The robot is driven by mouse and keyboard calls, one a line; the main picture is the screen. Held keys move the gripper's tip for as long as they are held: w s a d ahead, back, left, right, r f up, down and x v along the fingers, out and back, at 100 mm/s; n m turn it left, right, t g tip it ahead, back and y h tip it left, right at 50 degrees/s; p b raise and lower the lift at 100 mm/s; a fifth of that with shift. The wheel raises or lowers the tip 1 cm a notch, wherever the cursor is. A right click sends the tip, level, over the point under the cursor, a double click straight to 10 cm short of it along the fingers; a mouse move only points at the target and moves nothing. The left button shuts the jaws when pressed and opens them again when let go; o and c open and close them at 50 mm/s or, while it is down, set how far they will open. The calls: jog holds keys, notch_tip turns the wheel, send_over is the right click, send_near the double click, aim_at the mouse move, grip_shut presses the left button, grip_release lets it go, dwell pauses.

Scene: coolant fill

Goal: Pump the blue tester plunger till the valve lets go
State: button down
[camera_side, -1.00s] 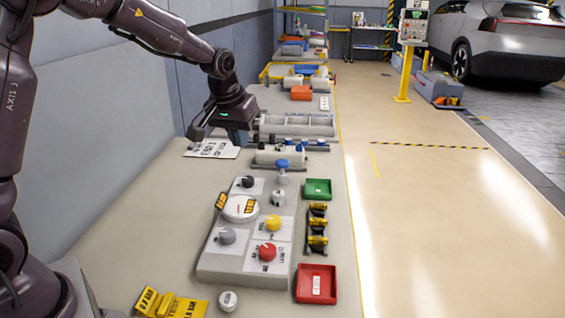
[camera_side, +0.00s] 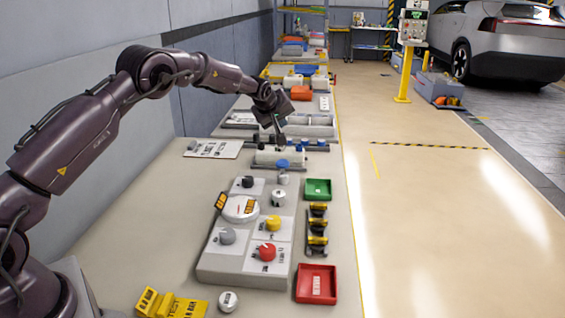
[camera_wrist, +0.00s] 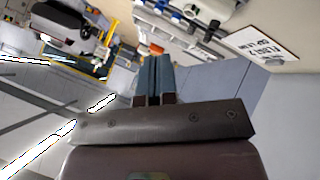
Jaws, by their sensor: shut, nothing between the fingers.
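My gripper (camera_side: 280,139) is just behind the knob in that view, over the row with the white cylinder (camera_side: 268,156). The fingers are shut and empty; in the wrist view they show as two bluish-grey fingers pressed together (camera_wrist: 154,75). Whether they touch anything is not clear. The plunger cannot be made out for certain in the wrist view. A round white gauge (camera_side: 240,208) sits on the panel.
Yellow (camera_side: 273,223), red (camera_side: 267,251) and grey (camera_side: 227,236) knobs stand on the panel. A green tray (camera_side: 318,188) and a red tray (camera_side: 317,284) lie to its right. A labelled white plate (camera_side: 212,149) lies left.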

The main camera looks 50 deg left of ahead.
aim_at(281, 161)
jog(key=shift+f, duration=0.15)
jog(key=shift+f, duration=4.3)
jog(key=shift+f, duration=0.4)
jog(key=shift+f, duration=1.35)
jog(key=shift+r, duration=1.7)
jog(key=shift+r, duration=0.1)
jog(key=shift+r, duration=2.45)
